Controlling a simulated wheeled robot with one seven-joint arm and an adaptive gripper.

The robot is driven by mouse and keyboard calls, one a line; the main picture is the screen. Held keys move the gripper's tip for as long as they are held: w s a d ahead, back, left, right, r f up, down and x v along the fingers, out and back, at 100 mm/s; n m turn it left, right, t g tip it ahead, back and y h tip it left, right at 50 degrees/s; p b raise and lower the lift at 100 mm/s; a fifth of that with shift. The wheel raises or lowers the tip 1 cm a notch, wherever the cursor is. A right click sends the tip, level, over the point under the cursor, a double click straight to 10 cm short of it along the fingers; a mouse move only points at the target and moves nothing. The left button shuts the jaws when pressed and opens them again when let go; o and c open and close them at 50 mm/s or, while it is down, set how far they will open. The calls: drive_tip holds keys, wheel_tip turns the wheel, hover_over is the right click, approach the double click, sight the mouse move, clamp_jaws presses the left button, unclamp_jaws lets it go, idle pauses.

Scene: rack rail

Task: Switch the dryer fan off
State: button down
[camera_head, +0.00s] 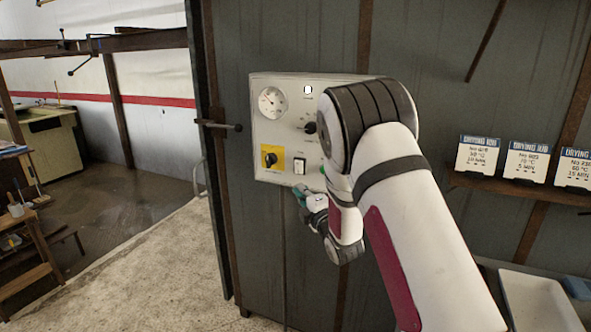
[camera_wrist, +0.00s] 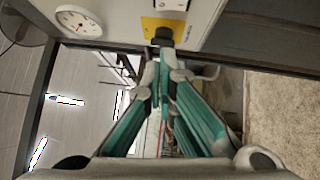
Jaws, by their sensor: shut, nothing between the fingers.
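A pale control panel (camera_head: 284,137) is mounted on the grey cabinet and carries several controls. A black knob (camera_head: 269,159) sits on a yellow plate at its lower left. A white rocker switch (camera_head: 299,166) is right of the knob. Another black knob (camera_head: 310,128) is higher, partly beside my arm. The labels are too small to read, so I cannot tell which control is the fan's. My gripper (camera_head: 302,193) is shut and empty, just below the panel's lower edge. In the wrist view its fingertips (camera_wrist: 164,62) point towards the yellow plate's knob (camera_wrist: 163,37); contact cannot be told.
A round gauge (camera_head: 272,102) and a small white indicator (camera_head: 308,90) are on the panel. A horizontal bar handle (camera_head: 218,125) sticks out at the left. Drying cards (camera_head: 478,154) stand on a shelf at the right. The floor (camera_head: 160,262) at the left is open.

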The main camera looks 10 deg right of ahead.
drive_tip(key=shift+w, duration=0.15)
approach(296, 167)
drive_tip(key=w+a+r, duration=0.2)
drive_tip(key=w+a, duration=0.1)
drive_tip(key=w, duration=0.2)
drive_tip(key=shift+w+d, duration=0.1)
drive_tip(key=shift+w, duration=0.25)
drive_tip(key=shift+w+d+r+b, duration=0.25)
drive_tip(key=shift+w+b, duration=0.1)
drive_tip(key=shift+w, duration=0.05)
drive_tip(key=shift+s, duration=0.1)
drive_tip(key=shift+a, duration=0.1)
